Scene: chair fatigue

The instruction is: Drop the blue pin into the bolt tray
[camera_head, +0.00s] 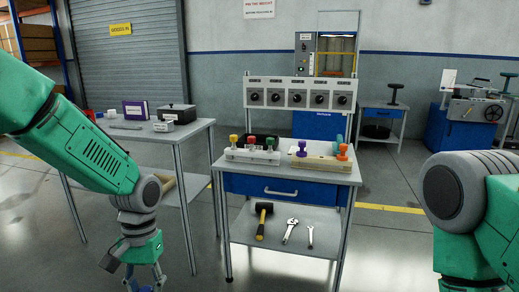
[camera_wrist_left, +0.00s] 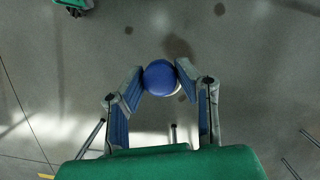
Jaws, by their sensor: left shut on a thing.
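My left gripper (camera_wrist_left: 160,85) is shut on the blue pin (camera_wrist_left: 160,76); its round blue head shows between the two fingertips in the left wrist view, above bare floor. In the head view this gripper (camera_head: 145,284) hangs low at the bottom edge, left of the workbench, and its fingertips are partly cut off. My right arm is at the right edge, but its gripper is out of view. A dark low shape (camera_head: 277,140) sits behind the white block on the bench; I cannot tell if it is the bolt tray.
The workbench (camera_head: 291,179) carries a white block (camera_head: 252,156) with coloured knobs and a wooden board (camera_head: 322,162) with purple and orange pieces. A hammer (camera_head: 263,219) and wrenches lie on its lower shelf. A side table (camera_head: 150,133) at left holds a black box (camera_head: 176,114).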

